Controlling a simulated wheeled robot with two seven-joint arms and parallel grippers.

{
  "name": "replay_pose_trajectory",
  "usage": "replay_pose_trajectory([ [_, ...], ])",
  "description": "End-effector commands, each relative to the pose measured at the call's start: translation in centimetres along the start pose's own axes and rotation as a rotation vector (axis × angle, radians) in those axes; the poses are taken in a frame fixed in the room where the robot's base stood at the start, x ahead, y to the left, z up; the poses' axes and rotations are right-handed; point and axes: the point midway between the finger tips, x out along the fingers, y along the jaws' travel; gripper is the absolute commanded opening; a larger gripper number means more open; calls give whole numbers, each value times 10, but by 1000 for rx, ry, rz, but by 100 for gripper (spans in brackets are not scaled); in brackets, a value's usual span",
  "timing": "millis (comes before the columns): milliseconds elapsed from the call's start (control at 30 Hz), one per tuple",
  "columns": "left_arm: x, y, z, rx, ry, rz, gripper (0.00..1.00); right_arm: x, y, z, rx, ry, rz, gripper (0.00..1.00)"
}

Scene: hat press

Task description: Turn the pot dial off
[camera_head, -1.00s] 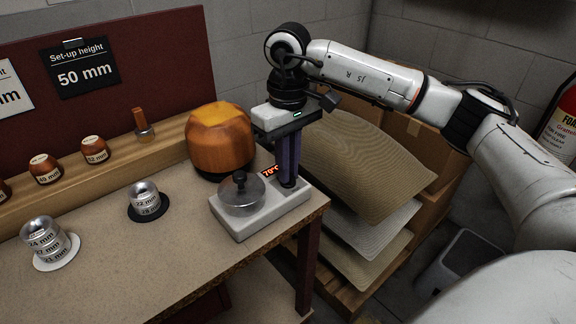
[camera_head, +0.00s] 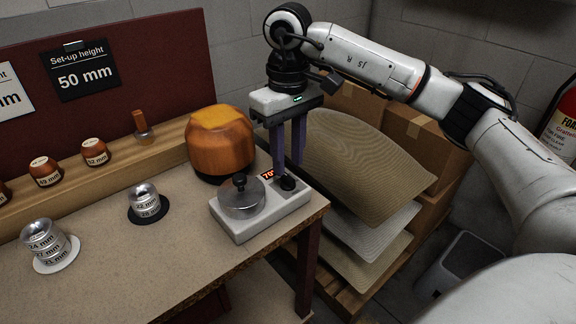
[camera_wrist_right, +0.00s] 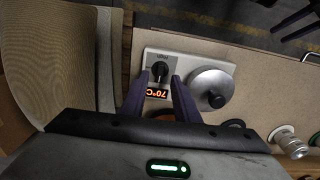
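The pot dial (camera_head: 288,183) is a small black knob on the right part of a pale hot-plate base (camera_head: 240,228); its setting is too small to read. It also shows in the right wrist view (camera_wrist_right: 160,70). A metal pot (camera_head: 241,198) with a black-knobbed lid sits on the same base. The red display (camera_wrist_right: 157,94) reads 70°C. My right gripper (camera_head: 289,172) is open, pointing down just above the dial. In the wrist view its fingertips lie on either side of the knob, apart from it. My left gripper (camera_wrist_right: 298,24) shows only as two dark, spread fingers in the wrist view's corner.
A rounded wooden block (camera_head: 221,143) stands behind the pot. Ringed metal weights (camera_head: 145,203) stand on the table at left. Curved sheets (camera_head: 370,170) and cardboard boxes (camera_head: 425,150) lie beyond the table's right edge. The table front is clear.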

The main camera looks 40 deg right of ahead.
Motion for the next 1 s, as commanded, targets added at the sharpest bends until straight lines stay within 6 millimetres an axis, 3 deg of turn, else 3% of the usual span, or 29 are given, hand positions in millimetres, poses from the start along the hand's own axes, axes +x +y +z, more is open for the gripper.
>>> replay_pose_trajectory([
  [100,-2,0,-2,0,0,0,51,-28,-1,-1,-2,3,-1,28],
  [333,-3,0,-5,1,0,-1,51,-63,0,0,-1,2,0,28],
  [1000,-2,1,-5,-1,1,-1,51,-70,0,0,-1,-1,0,28],
])
